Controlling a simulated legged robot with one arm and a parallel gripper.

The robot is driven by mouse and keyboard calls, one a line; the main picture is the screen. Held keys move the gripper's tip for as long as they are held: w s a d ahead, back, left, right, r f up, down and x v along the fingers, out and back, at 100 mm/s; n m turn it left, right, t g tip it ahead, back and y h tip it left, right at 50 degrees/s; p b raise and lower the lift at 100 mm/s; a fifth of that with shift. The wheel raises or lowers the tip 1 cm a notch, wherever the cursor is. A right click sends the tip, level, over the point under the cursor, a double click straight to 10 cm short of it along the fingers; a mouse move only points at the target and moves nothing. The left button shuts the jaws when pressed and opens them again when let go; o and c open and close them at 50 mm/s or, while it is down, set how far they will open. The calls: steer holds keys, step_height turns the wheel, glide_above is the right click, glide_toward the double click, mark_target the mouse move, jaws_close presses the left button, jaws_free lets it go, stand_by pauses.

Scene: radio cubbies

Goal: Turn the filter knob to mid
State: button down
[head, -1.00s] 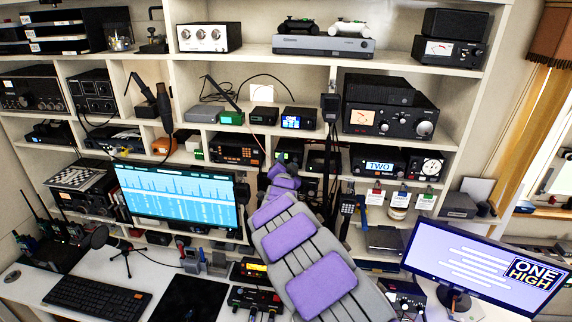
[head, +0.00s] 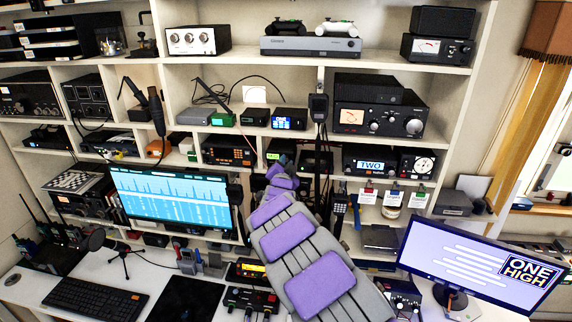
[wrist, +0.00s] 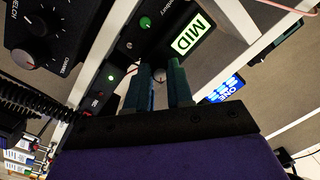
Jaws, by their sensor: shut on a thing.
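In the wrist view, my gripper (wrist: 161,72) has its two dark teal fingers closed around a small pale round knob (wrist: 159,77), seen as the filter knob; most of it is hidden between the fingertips. The knob sits on the front of a dark box, and a lit pale green display (wrist: 190,34) beside it reads MID. A green round light or button (wrist: 145,22) shows on the same panel. In the head view, my arm with purple pads reaches up to the middle shelf and hides my fingers. The small box there shows a green display (head: 273,156).
Radios crowd the cubbies around, including one with an orange display (head: 229,152) at left and one reading TWO (head: 370,165) at right. A black handset (head: 318,108) hangs above. A blue-screen monitor (head: 172,197) and a ONE HIGH monitor (head: 483,264) flank my arm.

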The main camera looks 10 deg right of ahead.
steer(key=shift+w+r+n+p, duration=0.1)
steer(key=shift+r+n+p, duration=0.1)
steer(key=shift+n+p, duration=2.4)
steer(key=shift+r+n+p, duration=0.2)
steer(key=shift+n+p, duration=1.9)
steer(key=shift+n, duration=0.9)
steer(key=c, duration=1)
jaws_free()
steer(key=shift+a+f, duration=0.1)
steer(key=shift+f, duration=0.1)
steer(key=shift+g, duration=0.3)
